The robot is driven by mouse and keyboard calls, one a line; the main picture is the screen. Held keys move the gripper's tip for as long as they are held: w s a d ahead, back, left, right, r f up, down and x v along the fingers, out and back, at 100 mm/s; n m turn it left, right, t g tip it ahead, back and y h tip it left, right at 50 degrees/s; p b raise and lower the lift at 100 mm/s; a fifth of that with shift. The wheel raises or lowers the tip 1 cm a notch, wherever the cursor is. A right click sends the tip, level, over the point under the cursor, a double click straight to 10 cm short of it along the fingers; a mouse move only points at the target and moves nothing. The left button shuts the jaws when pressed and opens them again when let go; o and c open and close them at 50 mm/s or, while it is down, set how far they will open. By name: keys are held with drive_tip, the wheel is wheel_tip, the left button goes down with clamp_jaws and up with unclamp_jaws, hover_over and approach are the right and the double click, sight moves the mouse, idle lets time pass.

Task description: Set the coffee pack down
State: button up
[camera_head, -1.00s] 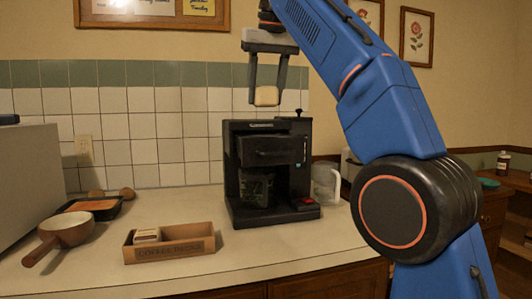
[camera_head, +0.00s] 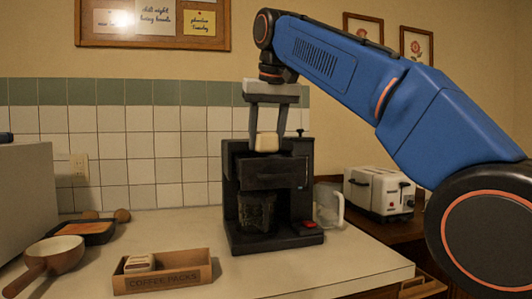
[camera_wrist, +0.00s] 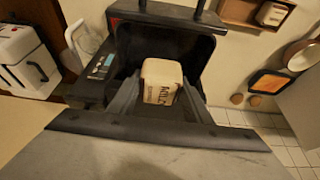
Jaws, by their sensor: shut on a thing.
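My gripper (camera_head: 267,140) points down and is shut on a small cream coffee pack (camera_head: 267,142). The pack also shows in the wrist view (camera_wrist: 161,80), with dark lettering on its face, between my two fingers. In the head view it overlaps the upper part of the black coffee maker (camera_head: 243,198). In the wrist view the coffee maker's dark top (camera_wrist: 200,50) lies around and below the pack. I cannot tell whether the pack touches it.
A cardboard box marked coffee packs (camera_head: 190,275) holds at least one pack on the counter (camera_head: 330,262). A saucepan (camera_head: 50,257) and a tray (camera_head: 88,228) are at the left. A clear pitcher (camera_head: 329,205) and a white toaster (camera_head: 372,192) stand to the right of the coffee maker.

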sight(266, 151)
drive_tip(key=shift+f, duration=1.8)
drive_tip(key=shift+f, duration=0.6)
drive_tip(key=o, duration=1.1)
drive_tip(key=shift+r, duration=0.1)
drive_tip(key=shift+r, duration=0.25)
drive_tip(key=v, duration=1.2)
drive_tip(key=shift+r, duration=0.25)
